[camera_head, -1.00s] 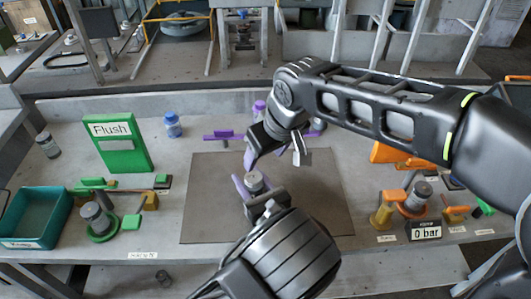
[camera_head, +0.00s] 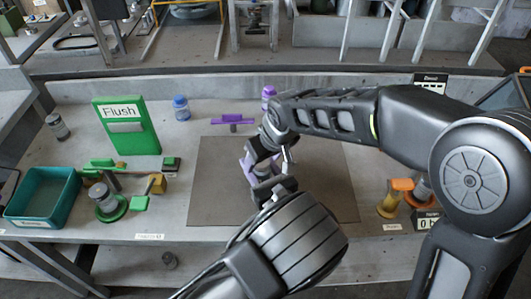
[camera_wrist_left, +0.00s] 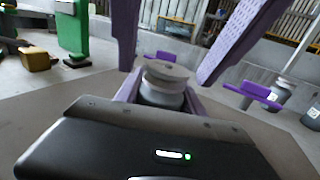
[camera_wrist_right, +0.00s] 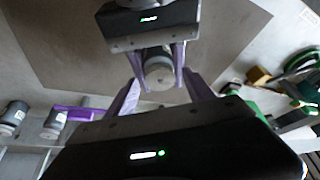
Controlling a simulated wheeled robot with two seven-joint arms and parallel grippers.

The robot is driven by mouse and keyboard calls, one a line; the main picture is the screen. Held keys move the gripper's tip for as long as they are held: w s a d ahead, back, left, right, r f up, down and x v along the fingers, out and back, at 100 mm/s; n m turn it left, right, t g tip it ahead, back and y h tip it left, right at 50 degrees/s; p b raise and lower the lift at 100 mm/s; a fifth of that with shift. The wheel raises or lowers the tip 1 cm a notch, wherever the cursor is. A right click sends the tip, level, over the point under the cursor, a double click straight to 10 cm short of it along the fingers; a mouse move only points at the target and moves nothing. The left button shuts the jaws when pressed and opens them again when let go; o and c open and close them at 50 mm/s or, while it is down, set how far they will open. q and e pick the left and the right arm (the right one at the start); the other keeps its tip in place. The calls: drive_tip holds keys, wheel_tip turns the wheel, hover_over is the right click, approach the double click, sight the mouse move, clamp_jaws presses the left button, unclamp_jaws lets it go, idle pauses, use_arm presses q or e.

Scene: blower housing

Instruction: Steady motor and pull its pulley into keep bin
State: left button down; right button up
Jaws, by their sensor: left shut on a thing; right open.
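The motor (camera_wrist_left: 162,95) is a grey cylinder standing upright on the dark mat. Its disc-shaped pulley (camera_wrist_left: 168,69) sits on top. My left gripper (camera_head: 266,180) is shut on the motor, with its purple fingers at the motor's sides. My right gripper (camera_head: 252,163) is open above the motor; its purple fingers hang on either side of the pulley without visible contact. In the right wrist view the pulley (camera_wrist_right: 159,77) shows between those fingers. In the head view the grippers mostly hide the motor. A teal bin (camera_head: 72,198) stands at the table's left; its label is unreadable.
A green Flush panel (camera_head: 126,138), a blue-capped bottle (camera_head: 181,108) and a purple stand (camera_head: 233,120) are at the back. A grey motor on a green ring (camera_head: 105,200) is beside the bin. Orange fixtures (camera_head: 392,197) stand at the right. The mat (camera_head: 215,195) is otherwise clear.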

sight(263, 163)
drive_tip(key=shift+c, duration=0.5)
clamp_jaws()
drive_tip(key=shift+r, duration=0.2)
idle(1.2)
drive_tip(key=shift+r, duration=0.9)
drive_tip(key=shift+r, duration=2)
